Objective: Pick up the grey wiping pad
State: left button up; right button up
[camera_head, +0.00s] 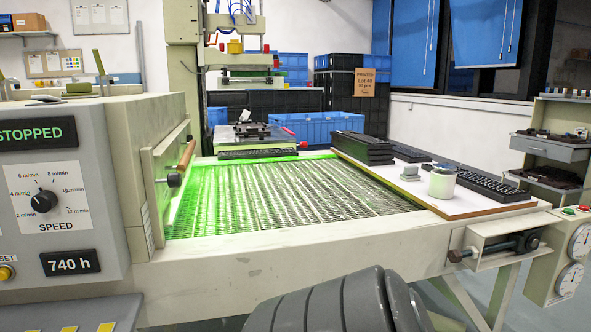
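A small grey block (410,172), which looks like the wiping pad, sits on the light side board (462,206) at the right of the conveyor. Neither gripper's fingers show in the head view. A dark grey rounded form at the bottom middle appears to be part of my own arm, well in front of the board.
The green-lit mesh conveyor (290,195) is bare in the middle.

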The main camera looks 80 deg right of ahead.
aim_at(410, 174)
jog(key=z, duration=1.8)
